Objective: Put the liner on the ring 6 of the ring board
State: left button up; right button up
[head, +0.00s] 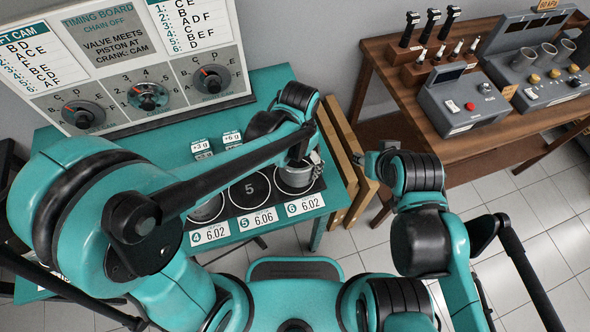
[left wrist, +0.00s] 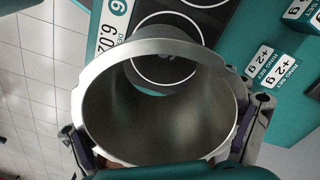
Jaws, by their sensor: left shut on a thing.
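The liner (head: 294,179) is a grey metal cylinder, upright at the position of ring 6 on the dark ring board (head: 229,200), behind the label 6 (head: 305,205). I cannot tell whether its bottom touches the board. My left gripper (head: 301,163) is shut on the liner. In the left wrist view the liner (left wrist: 160,112) fills the middle, open end towards the camera, with a finger on each side; it hides part of the board.
Ring set boxes (head: 233,139) stand behind. The timing board (head: 150,60) backs the teal table. Wooden panels (head: 352,185) edge its right side. A brown bench (head: 480,95) holds tools and control boxes.

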pick_arm(q)
jog(key=shift+w+a+f, duration=0.4)
jog(key=shift+a, duration=0.05)
notch_tip(320, 180, down, 4)
jog(key=b, duration=0.3)
jog(key=shift+r, duration=0.1)
jog(key=o, duration=1.6)
